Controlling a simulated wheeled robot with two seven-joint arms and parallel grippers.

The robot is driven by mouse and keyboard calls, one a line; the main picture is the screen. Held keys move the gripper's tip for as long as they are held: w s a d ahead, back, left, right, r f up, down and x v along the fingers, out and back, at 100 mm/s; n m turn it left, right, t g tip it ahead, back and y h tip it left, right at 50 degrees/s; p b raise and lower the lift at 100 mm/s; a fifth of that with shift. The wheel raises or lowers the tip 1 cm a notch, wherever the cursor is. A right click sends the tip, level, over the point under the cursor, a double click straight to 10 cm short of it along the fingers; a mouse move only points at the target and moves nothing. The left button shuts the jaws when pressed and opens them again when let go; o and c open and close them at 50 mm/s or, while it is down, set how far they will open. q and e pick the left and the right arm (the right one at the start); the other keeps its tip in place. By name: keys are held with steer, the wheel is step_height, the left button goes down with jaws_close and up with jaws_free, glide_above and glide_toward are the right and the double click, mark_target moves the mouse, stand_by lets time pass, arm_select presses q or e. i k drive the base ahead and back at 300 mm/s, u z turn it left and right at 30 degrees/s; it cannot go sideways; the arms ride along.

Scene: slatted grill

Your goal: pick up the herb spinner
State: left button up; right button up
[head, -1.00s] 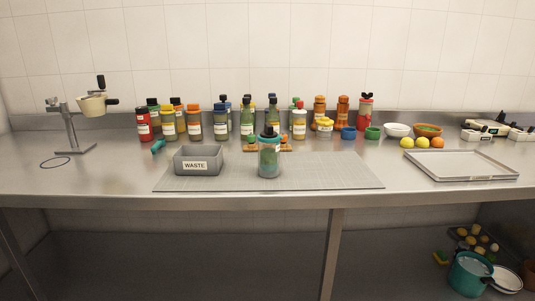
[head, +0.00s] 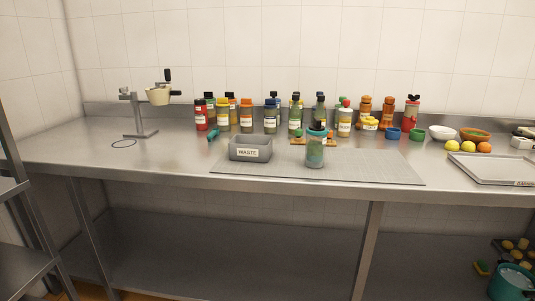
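A clear jar with a teal lid, a dark knob and greenish contents (head: 316,152) stands upright on the grey mat (head: 385,170) at the front of the steel counter. It looks like the herb spinner, though no readable label confirms this. Another device, a cream bowl with a dark handle on a grey stand (head: 157,96), is at the counter's left. Neither of my grippers is in the head view, and nothing is seen touching the jar.
A grey WASTE bin (head: 250,153) is left of the jar. Several spice bottles (head: 246,118) stand behind. A steel tray (head: 490,170), lemons (head: 452,146) and bowls (head: 443,132) are at the right. A metal shelf rack (head: 20,220) is at the left edge. Bare counter lies left of the bin.

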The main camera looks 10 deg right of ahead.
mark_target(315, 143)
steer(key=u, duration=3.25)
steer(key=i, duration=0.1)
steer(key=z, duration=2.5)
steer(key=i, duration=0.85)
steer(key=z, duration=0.8)
